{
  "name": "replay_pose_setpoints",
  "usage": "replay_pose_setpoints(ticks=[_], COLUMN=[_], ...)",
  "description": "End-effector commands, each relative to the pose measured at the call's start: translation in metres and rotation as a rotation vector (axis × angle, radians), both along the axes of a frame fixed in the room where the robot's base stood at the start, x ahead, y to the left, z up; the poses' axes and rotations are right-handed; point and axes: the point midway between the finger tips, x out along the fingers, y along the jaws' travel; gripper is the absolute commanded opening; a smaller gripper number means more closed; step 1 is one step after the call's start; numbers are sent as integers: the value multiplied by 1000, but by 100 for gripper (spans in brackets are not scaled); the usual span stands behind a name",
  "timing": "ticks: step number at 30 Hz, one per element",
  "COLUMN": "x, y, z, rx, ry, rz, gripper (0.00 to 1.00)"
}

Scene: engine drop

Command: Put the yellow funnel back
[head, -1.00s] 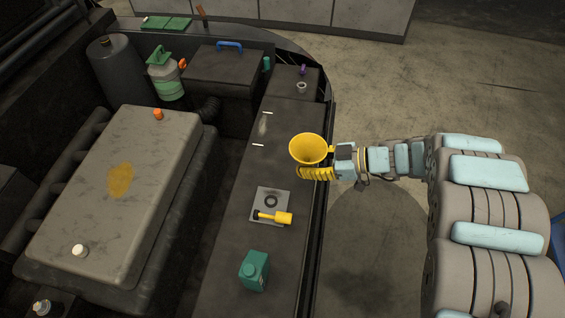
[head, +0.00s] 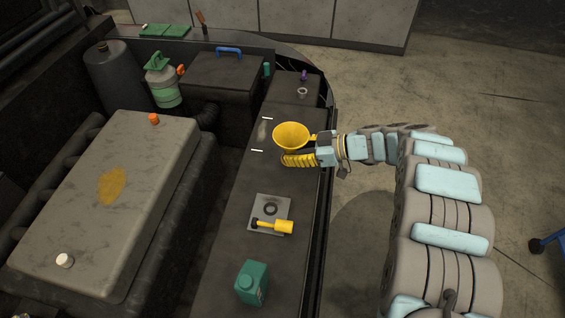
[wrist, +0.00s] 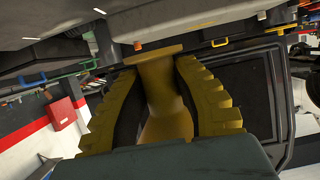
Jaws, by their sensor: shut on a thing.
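The yellow funnel (head: 291,133) is held with its wide mouth facing up, above the dark ledge (head: 231,215) on the right of the engine bay. My gripper (head: 299,160), with yellow ribbed fingers, is shut on it from the right. In the wrist view, the two fingers (wrist: 165,105) stand on both sides of a yellow part of the funnel (wrist: 165,85). White marks (head: 257,150) show on the ledge just left of the funnel. I cannot tell the gap between the funnel and the ledge.
A grey plate (head: 262,207) with a round hole carries a yellow-handled tool (head: 277,226). A green jug (head: 252,283) stands nearer on the ledge. A small ring-topped neck (head: 302,92) with a purple item is farther back. The engine cover (head: 110,200) lies left.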

Motion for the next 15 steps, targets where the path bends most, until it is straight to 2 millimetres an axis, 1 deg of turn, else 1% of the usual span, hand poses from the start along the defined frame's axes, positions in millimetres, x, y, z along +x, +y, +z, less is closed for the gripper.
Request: replay_pose_setpoints(ticks=[1,3,15], x=[4,8,34], y=[3,6,19], z=[-7,-16,-50], rx=[1,2,1], ry=[-4,0,-2], rz=[1,3,1], gripper=[0,0,0])
